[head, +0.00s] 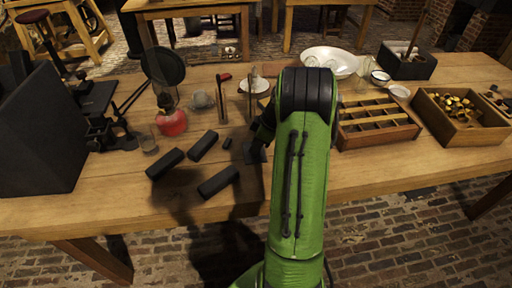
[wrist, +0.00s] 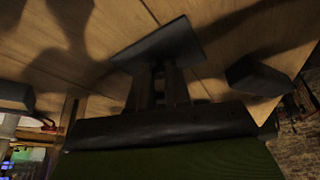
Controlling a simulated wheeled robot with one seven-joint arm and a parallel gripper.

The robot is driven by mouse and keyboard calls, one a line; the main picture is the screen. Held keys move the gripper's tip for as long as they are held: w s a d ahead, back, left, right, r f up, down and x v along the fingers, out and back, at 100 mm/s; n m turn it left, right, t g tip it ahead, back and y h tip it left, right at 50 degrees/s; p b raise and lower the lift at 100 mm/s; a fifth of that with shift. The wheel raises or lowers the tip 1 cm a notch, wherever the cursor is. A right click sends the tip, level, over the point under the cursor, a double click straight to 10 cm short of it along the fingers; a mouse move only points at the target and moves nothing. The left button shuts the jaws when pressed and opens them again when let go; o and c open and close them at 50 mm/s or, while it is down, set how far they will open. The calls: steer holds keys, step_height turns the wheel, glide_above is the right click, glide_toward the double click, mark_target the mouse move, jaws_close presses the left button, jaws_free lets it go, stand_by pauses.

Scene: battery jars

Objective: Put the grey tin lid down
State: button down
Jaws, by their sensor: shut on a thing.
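My gripper (wrist: 159,80) is shut on the grey tin lid (wrist: 162,45), a flat dark grey plate at the fingertips in the wrist view. The lid is tilted in that view, with bare wooden table beyond it. I cannot tell whether it touches the table. In the head view the lid (head: 256,153) shows just left of my green arm, over the front part of the table. My arm hides most of the gripper there.
Dark blocks (head: 218,182) lie left of the lid on the table (head: 110,208). A red-based lamp (head: 172,123) stands farther left. A compartmented wooden tray (head: 378,138) and a box of brass pieces (head: 462,137) are right.

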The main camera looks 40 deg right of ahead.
steer(key=shift+f, duration=0.1)
steer(key=c, duration=1.1)
jaws_free()
